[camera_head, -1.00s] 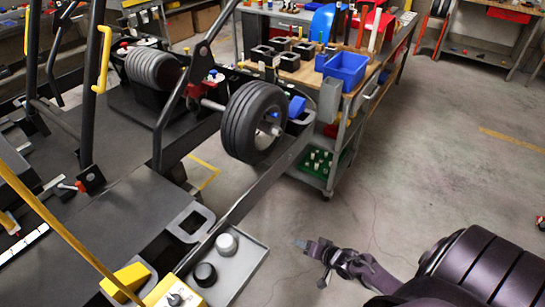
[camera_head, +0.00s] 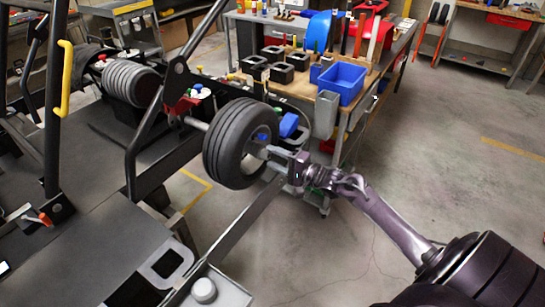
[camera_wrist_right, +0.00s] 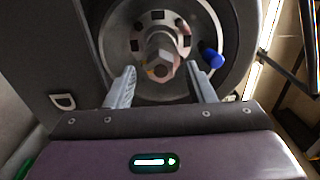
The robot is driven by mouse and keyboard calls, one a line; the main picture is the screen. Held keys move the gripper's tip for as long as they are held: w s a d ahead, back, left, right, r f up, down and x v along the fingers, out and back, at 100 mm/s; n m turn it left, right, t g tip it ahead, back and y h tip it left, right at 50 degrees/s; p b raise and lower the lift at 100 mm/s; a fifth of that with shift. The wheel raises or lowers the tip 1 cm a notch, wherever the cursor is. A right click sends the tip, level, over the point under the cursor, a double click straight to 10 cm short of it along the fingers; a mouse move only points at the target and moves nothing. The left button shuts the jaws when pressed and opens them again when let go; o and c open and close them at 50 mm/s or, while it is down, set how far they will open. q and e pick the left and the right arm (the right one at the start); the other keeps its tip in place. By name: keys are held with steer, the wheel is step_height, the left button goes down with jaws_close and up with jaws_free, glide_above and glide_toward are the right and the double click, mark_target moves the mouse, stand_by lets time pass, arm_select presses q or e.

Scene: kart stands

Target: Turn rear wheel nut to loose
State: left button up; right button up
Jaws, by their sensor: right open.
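The rear wheel (camera_head: 238,143) is a black tyre on the kart's axle, left of my right gripper in the head view. In the right wrist view the wheel hub (camera_wrist_right: 120,50) fills the upper middle, with the wheel nut (camera_wrist_right: 160,62) on the axle end at its centre. My right gripper (camera_head: 280,157) is at the outer face of the wheel. In the right wrist view its two fingers (camera_wrist_right: 163,88) are open and spread to either side of the nut, apart from it. My left gripper is not in view.
A workbench (camera_head: 335,95) with a blue bin (camera_head: 342,82) stands behind the wheel. A blue part (camera_wrist_right: 212,58) sits beside the hub, right of the nut. The kart stand's grey rail (camera_head: 245,220) runs below the wheel. The floor to the right is clear.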

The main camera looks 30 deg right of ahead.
steer(key=shift+w+a, duration=0.3)
steer(key=shift+w, duration=0.2)
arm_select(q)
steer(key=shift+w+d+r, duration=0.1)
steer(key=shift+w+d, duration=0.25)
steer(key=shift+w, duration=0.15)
arm_select(e)
steer(key=c, duration=1)
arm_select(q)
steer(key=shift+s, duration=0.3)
